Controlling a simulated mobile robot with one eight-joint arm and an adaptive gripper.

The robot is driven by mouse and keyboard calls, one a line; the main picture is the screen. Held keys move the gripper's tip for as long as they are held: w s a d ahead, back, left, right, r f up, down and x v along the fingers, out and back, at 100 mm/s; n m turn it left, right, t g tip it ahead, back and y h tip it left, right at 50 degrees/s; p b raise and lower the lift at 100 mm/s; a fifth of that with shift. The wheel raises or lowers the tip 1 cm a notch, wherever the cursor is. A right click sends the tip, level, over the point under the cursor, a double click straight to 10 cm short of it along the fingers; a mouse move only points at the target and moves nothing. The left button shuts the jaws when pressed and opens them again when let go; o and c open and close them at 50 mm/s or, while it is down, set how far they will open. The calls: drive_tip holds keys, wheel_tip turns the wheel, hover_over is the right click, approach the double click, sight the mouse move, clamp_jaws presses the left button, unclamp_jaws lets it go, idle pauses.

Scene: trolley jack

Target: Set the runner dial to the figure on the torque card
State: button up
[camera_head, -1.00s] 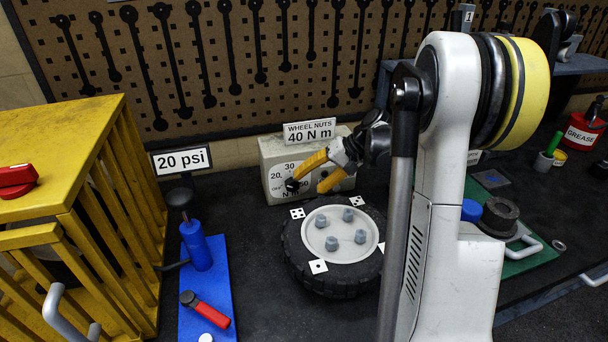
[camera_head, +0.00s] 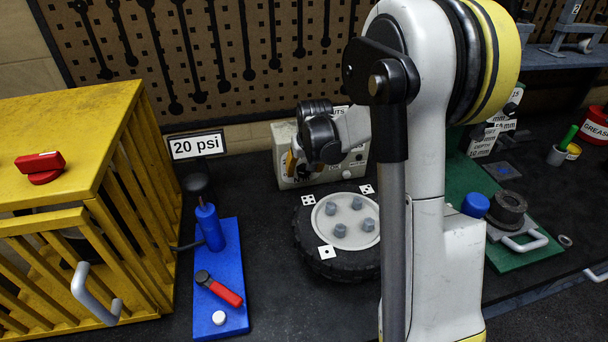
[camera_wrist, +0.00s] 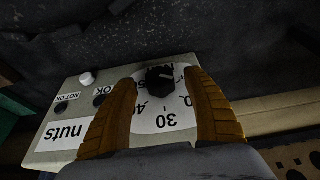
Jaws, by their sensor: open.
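The runner dial is a black knob (camera_wrist: 160,79) on a white scale plate (camera_wrist: 172,118), shown upside down in the wrist view. The 30 and a partly covered 40 can be read; I cannot tell which figure the knob marks. My gripper (camera_wrist: 160,83) is open, with one yellow finger on each side of the knob and visible gaps to both. In the head view the grey dial box (camera_head: 354,166) stands behind the wheel, and my wrist hides most of its face. The torque card (camera_head: 341,111) is mostly covered by my arm; only the end of its top line shows.
A tyre (camera_head: 335,267) with a white hub lies in front of the box. A "20 psi" sign (camera_head: 196,146) and blue pump (camera_head: 208,228) stand left, beside a yellow cage (camera_head: 80,140). In the wrist view a white button (camera_wrist: 87,78) sits on the box.

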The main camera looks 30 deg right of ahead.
drive_tip(key=shift+w+d+f, duration=0.1)
drive_tip(key=shift+w+f, duration=0.15)
drive_tip(key=shift+f, duration=0.45)
drive_tip(key=c, duration=1.2)
